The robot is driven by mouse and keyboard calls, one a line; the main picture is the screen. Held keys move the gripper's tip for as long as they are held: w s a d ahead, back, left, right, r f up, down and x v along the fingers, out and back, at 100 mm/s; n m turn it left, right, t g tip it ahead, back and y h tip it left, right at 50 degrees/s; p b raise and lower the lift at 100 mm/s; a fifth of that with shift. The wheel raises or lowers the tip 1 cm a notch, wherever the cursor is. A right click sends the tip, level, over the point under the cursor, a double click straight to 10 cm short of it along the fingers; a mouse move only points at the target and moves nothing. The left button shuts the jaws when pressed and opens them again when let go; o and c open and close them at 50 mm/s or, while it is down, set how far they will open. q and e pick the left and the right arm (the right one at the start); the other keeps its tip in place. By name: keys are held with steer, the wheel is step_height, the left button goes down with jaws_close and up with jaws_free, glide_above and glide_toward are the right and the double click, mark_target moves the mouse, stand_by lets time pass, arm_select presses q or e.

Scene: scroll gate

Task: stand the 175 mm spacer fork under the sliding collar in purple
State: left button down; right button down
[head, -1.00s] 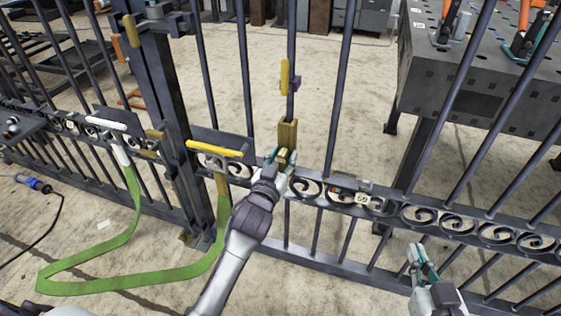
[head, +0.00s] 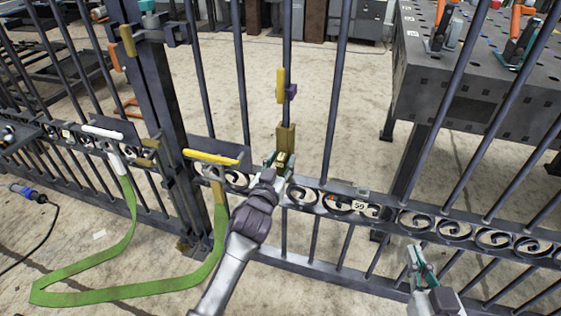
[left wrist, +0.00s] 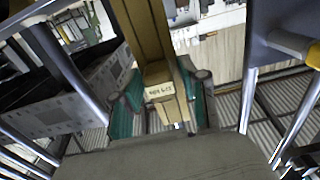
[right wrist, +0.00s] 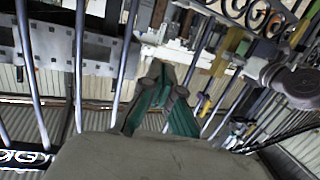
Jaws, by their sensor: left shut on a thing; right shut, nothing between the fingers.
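The purple sliding collar (head: 291,91) sits on an upright gate bar, with a yellow handle (head: 281,85) beside it. The olive-yellow spacer fork (head: 285,137) stands upright at the same bar, just above the scroll rail. A gap shows between its top and the collar. My left gripper (head: 278,162) is shut on the fork's lower end. I cannot tell whether the fork is around the bar. My right gripper (head: 422,262) is shut and empty, low at the right.
The scroll rail (head: 330,203) crosses below the collar, with a numbered tag (head: 365,206) on it. A yellow-topped handle (head: 210,157) and a green strap (head: 130,295) are at the left. A grey perforated table (head: 470,95) stands behind the bars at the right.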

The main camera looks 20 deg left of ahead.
arm_select(q)
steer(key=shift+w+r, duration=0.1)
steer(key=shift+r, duration=0.25)
arm_select(e)
steer(key=shift+d+f, duration=0.1)
steer(key=shift+f, duration=0.05)
arm_select(q)
steer(key=shift+r, duration=0.15)
arm_select(e)
steer(key=shift+s+d+f+g, duration=0.1)
steer(key=shift+s+f+g, duration=0.1)
steer(key=shift+f+g, duration=0.35)
steer(key=shift+s+f, duration=0.1)
steer(key=shift+f, duration=0.05)
steer(key=shift+h, duration=0.3)
arm_select(q)
steer(key=c, duration=1.1)
jaws_free()
steer(key=o, duration=0.6)
steer(key=shift+w+d+f, duration=0.1)
steer(key=shift+w+f, duration=0.1)
steer(key=shift+f, duration=0.2)
steer(key=shift+s+f, duration=0.15)
steer(key=shift+f, duration=0.15)
steer(key=shift+s, duration=0.35)
steer(key=s, duration=1.1)
steer(key=shift+s+r, duration=0.15)
steer(key=shift+r, duration=0.05)
